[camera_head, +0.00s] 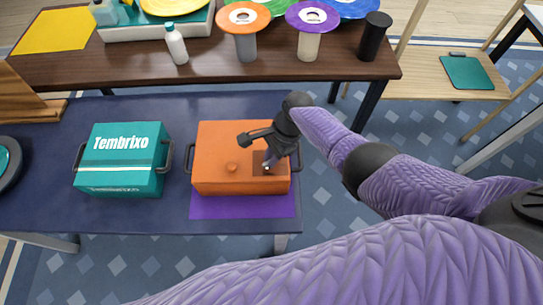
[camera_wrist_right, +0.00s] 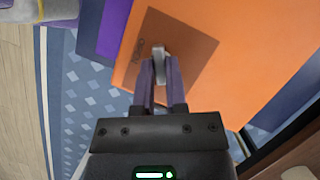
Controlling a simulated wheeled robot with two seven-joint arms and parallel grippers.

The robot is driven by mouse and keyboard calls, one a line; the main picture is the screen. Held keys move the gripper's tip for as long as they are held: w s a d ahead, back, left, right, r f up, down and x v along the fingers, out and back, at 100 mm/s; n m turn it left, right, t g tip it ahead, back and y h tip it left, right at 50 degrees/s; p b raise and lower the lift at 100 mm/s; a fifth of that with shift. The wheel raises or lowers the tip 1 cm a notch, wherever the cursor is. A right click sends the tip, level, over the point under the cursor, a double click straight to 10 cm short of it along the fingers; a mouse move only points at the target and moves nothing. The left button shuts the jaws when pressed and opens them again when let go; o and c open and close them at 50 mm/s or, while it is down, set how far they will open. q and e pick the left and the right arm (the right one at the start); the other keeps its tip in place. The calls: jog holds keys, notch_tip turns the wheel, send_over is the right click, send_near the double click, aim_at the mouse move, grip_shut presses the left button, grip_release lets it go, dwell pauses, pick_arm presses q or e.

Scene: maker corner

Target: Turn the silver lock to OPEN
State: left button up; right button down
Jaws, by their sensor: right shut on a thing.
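The silver lock (camera_wrist_right: 158,50) sits on the brown plate, which also shows in the right wrist view (camera_wrist_right: 190,48). My right gripper (camera_wrist_right: 160,68) is shut on the lock, one finger on each side. Small lettering (camera_wrist_right: 139,49) beside the lock is too blurred to read surely. In the head view my right gripper (camera_head: 267,164) mostly covers the lock. My left gripper is out of view.
A teal Tembrixo box (camera_head: 118,172) with dark handles stands left of the orange box. A purple mat (camera_head: 240,207) lies in front of the orange box. A brown table (camera_head: 120,68) behind holds a white bottle (camera_head: 176,44) and spools. Bare blue table (camera_head: 40,205) shows at left.

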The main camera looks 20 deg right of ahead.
jog(key=n, duration=0.2)
jog(key=n+g+b, duration=0.1)
jog(key=shift+w+f+n+h+b, duration=0.1)
jog(key=shift+w+n+h+b, duration=0.05)
jog(key=shift+n+h+b, duration=0.2)
jog(key=shift+a+n+g+h+b, duration=0.1)
jog(key=shift+n+g+h+b, duration=0.25)
jog(key=shift+n, duration=0.6)
jog(key=n+g+h+b, duration=0.1)
jog(key=n, duration=0.3)
jog(key=shift+w+b, duration=0.1)
jog(key=shift+b, duration=0.2)
jog(key=shift+a+n+h+b, duration=0.1)
jog(key=shift+n+h+b, duration=0.3)
jog(key=shift+n, duration=0.7)
jog(key=c, duration=0.7)
grip_release()
jog(key=shift+o, duration=0.2)
